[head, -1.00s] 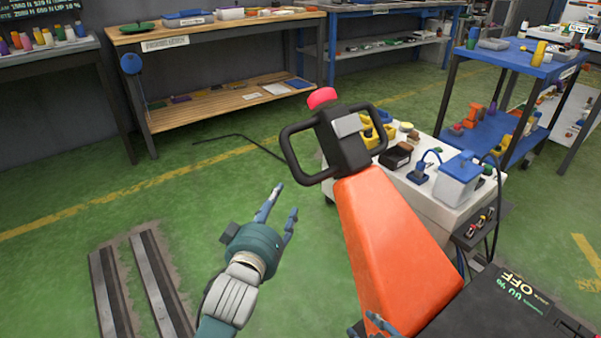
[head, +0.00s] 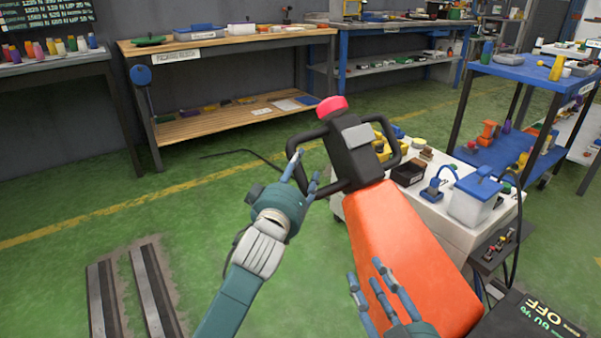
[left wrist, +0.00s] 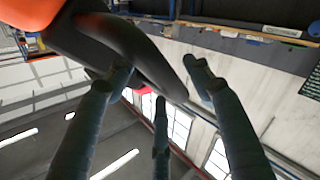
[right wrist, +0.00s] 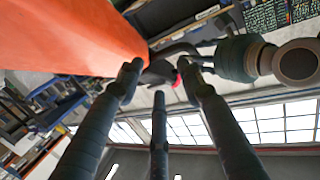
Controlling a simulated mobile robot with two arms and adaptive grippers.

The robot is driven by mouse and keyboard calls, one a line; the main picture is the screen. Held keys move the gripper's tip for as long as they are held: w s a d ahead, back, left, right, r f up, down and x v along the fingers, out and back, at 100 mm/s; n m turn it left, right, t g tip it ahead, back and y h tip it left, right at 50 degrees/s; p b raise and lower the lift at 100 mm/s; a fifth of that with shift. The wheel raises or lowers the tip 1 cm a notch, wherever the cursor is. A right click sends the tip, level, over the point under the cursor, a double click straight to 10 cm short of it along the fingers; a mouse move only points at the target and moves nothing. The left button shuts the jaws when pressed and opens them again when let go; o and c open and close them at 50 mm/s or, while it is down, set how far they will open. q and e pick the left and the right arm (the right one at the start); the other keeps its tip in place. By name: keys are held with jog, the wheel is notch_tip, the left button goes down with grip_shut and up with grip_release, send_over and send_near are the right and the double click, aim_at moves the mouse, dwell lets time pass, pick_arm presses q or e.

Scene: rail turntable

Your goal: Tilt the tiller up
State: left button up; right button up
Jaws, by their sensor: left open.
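The tiller has an orange arm (head: 405,255) and a black head (head: 355,150) with a loop handle on each side and a red button (head: 331,108) on top. It leans up and to the left in the head view. My left gripper (head: 305,172) is open at the left loop handle. In the left wrist view the black loop (left wrist: 130,50) runs between the spread fingers (left wrist: 160,80). Whether they touch it, I cannot tell. My right gripper (head: 375,282) is open and empty, low in front of the orange arm, which also fills the upper left of the right wrist view (right wrist: 70,35).
A white top with a blue-lidded box (head: 475,200) and small parts is right behind the tiller. A blue cart (head: 520,70) stands further right. Workbenches (head: 230,45) line the back. Green floor with metal rails (head: 130,290) is open at the left.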

pick_arm(q)
jog(key=shift+w+d, duration=0.15)
jog(key=shift+w, duration=0.35)
pick_arm(e)
jog(key=shift+w+a+r+t, duration=0.1)
jog(key=shift+r+t, duration=0.3)
jog(key=shift+r, duration=0.35)
pick_arm(q)
grip_shut()
jog(key=shift+r, duration=0.1)
